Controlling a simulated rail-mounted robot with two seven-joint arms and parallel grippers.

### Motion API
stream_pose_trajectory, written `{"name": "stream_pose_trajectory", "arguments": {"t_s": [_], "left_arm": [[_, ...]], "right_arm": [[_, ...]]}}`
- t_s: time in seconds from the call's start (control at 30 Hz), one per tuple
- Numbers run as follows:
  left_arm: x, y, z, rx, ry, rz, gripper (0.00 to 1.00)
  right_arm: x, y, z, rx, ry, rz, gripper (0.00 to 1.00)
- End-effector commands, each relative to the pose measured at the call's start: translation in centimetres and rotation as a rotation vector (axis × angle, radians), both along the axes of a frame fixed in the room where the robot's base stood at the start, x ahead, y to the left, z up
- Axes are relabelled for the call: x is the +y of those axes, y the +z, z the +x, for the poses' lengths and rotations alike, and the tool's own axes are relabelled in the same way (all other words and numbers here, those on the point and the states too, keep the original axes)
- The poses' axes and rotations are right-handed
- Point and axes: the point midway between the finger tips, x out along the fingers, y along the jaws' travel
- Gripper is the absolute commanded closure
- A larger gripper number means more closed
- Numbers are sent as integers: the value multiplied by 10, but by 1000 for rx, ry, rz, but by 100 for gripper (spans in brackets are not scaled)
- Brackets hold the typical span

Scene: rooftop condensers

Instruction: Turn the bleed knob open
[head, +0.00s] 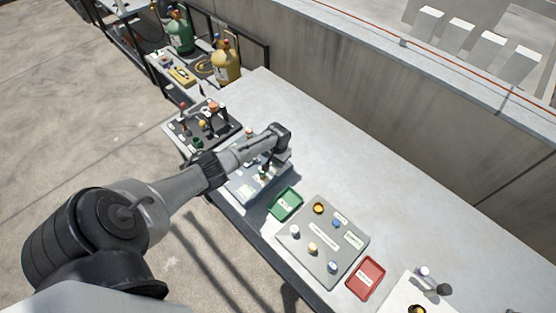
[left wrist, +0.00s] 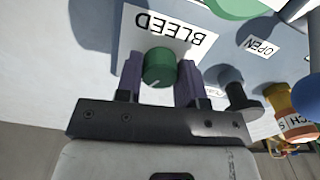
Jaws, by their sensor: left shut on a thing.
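In the left wrist view a round green bleed knob (left wrist: 159,68) sits between the two purple fingers of my left gripper (left wrist: 160,80). The fingers are closed on its two sides. A white label reading BLEED (left wrist: 165,28) lies just beyond the knob, and a smaller label reading OPEN (left wrist: 262,46) is to the right. In the head view my left gripper (head: 270,165) reaches down over a grey-blue panel (head: 248,188) on the table. The arm and gripper hide part of that panel. My right gripper is not in view.
A green tray (head: 285,204), a grey board (head: 322,240) with several small caps and a red tray (head: 366,278) stand to the right along the table. A dark board with fittings (head: 203,128) is to the left. The table's back half is clear, up to the wall.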

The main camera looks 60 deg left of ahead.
Motion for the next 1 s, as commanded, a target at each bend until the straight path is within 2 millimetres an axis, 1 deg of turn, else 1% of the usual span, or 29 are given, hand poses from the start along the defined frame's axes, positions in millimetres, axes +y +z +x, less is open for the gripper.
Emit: {"name": "stream_pose_trajectory", "arguments": {"t_s": [0.2,0.43,0.7,1.0], "left_arm": [[0,-1,0,-1,-158,1,88],[0,-2,0,0,-274,2,88],[0,-2,-1,0,-338,2,88],[0,-2,-1,0,-349,2,88]], "right_arm": [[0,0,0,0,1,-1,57],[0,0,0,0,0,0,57],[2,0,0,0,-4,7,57],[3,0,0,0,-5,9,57]]}}
